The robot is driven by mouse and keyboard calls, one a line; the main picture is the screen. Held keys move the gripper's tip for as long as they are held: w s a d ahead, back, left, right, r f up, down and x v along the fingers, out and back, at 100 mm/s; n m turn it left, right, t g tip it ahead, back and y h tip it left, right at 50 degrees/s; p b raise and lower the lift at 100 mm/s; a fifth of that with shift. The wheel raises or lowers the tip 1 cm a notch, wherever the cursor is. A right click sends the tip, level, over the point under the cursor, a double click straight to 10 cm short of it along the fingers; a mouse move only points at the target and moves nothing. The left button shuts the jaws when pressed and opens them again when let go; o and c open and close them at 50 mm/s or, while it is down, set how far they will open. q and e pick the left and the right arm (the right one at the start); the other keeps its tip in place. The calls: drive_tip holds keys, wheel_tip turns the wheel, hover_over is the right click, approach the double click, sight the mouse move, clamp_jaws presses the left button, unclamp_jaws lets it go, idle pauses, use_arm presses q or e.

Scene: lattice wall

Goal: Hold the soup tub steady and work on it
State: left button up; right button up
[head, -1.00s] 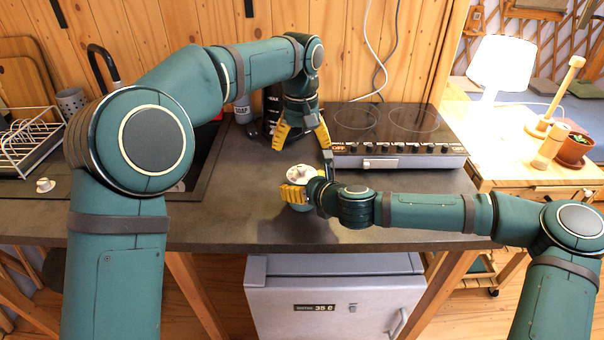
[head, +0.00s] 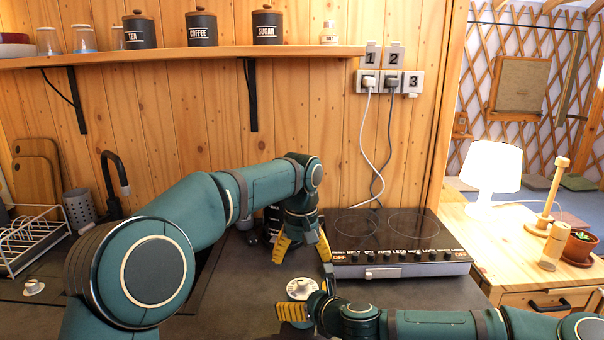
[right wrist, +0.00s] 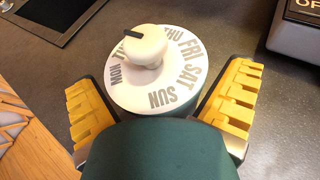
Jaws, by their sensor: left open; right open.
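The soup tub (head: 301,288) stands on the dark counter, seen from above. In the right wrist view its white round lid (right wrist: 187,82) carries day names such as MON, FRI, SAT and SUN and a white knob (right wrist: 146,47) with a black mark. My right gripper (right wrist: 158,100) is open, with one yellow-padded finger on each side of the lid; whether either touches the tub I cannot tell. My left gripper (head: 303,250) is open and points down, above or behind the tub. The tub's lower body is largely hidden.
A two-plate hob (head: 400,257) is close on the right. A shelf (head: 180,56) with tea, coffee and sugar canisters runs above. A lit lamp (head: 492,170) stands at right.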

idle(0.3)
use_arm(q)
drive_tip(key=shift+r+p, duration=1.2)
use_arm(e)
drive_tip(key=shift+r+v, duration=0.25)
drive_tip(key=shift+v, duration=1.1)
drive_tip(key=shift+r+v, duration=0.2)
drive_tip(key=shift+v, duration=1.1)
drive_tip(key=shift+w, duration=0.1)
